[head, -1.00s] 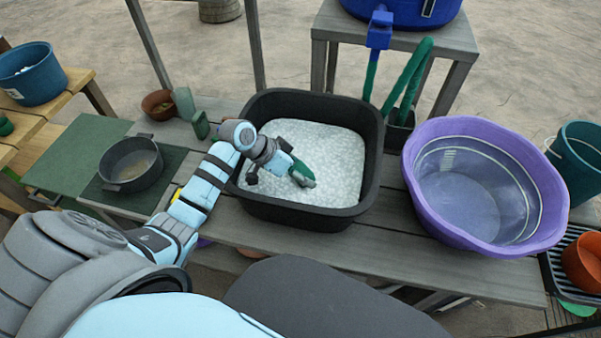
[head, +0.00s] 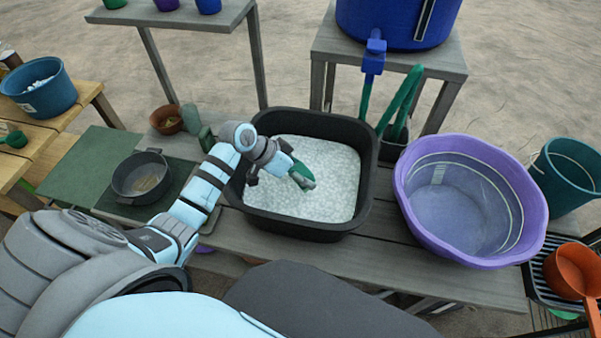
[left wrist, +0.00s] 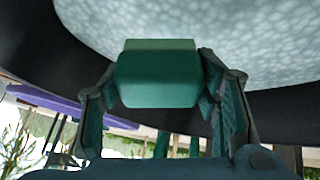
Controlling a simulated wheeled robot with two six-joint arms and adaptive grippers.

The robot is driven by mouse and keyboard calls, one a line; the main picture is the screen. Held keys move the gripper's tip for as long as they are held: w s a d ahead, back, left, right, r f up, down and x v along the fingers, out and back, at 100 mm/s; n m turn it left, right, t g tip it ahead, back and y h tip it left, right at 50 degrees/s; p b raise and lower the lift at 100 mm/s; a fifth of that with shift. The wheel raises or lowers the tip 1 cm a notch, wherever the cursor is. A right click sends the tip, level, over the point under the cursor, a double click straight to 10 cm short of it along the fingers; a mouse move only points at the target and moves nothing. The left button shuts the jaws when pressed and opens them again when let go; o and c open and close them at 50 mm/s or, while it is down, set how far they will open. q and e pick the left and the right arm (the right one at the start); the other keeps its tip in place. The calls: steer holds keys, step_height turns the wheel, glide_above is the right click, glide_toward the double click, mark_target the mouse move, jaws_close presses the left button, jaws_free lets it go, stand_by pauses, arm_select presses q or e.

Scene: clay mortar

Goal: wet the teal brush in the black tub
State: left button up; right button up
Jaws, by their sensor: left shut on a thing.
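The black tub (head: 365,190) stands on the bench in the middle of the head view, holding pale, foamy-looking liquid (head: 325,160). My left gripper (head: 283,162) reaches over the tub's left side and is shut on the teal brush (head: 304,170). The brush slants inside the tub's outline, with a greyish end toward the liquid. Whether that end touches the liquid I cannot tell. In the left wrist view the brush's teal block (left wrist: 157,75) sits between the two fingers, with the liquid (left wrist: 270,40) behind it. My right gripper is not in view.
A purple basin (head: 535,215) stands close to the tub's right. A dark pot (head: 140,178) sits on a green mat to the left. An orange scoop (head: 572,270) lies at far right.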

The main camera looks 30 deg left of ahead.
arm_select(q)
step_height(320, 180, up, 10)
steer(key=p, duration=0.9)
steer(key=shift+r, duration=0.1)
